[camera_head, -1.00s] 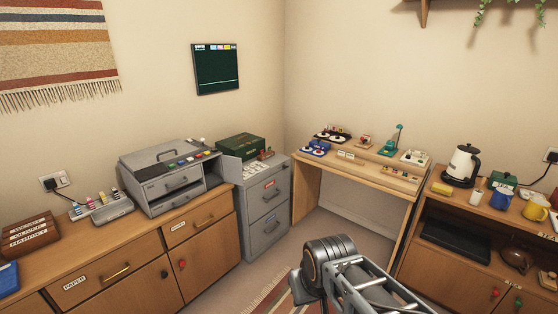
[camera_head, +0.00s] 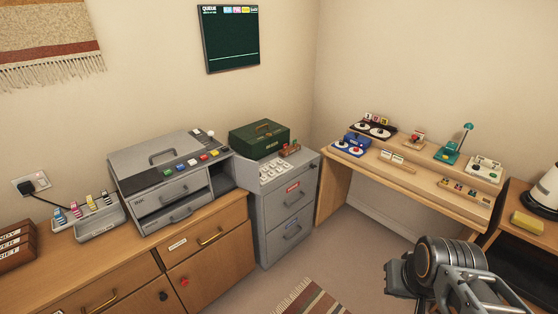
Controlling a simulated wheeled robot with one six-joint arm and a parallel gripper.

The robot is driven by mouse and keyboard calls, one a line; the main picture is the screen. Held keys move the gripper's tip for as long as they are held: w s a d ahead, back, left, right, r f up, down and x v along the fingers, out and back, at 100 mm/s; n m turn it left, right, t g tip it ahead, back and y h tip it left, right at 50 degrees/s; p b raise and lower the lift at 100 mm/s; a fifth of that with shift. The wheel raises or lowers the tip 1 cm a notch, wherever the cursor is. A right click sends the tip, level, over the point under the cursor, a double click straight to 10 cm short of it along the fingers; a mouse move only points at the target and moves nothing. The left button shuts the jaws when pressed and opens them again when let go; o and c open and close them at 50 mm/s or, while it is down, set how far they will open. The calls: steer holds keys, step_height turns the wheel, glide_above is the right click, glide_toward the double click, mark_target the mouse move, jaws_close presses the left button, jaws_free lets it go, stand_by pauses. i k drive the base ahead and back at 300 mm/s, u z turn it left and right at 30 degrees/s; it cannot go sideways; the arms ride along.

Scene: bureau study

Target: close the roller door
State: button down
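I cannot make out a roller door for certain in this view. The low wooden cabinet (camera_head: 514,210) at the right edge has a dark open front under its top, but most of it is cut off by the frame and by my arm. My arm shows at the bottom right.
A grey printer (camera_head: 172,178) stands on the wooden sideboard (camera_head: 205,262) at left. A grey filing cabinet (camera_head: 290,205) carries a green box (camera_head: 259,139). A wooden desk (camera_head: 425,188) holds small gadgets. A kettle (camera_head: 546,190) is at the right edge. Floor before the desk is clear.

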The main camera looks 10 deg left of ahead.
mark_target(249, 176)
steer(key=u, duration=0.15)
steer(key=i, duration=0.9)
steer(key=u, duration=1)
steer(key=i, duration=0.7)
steer(key=u, duration=0.5)
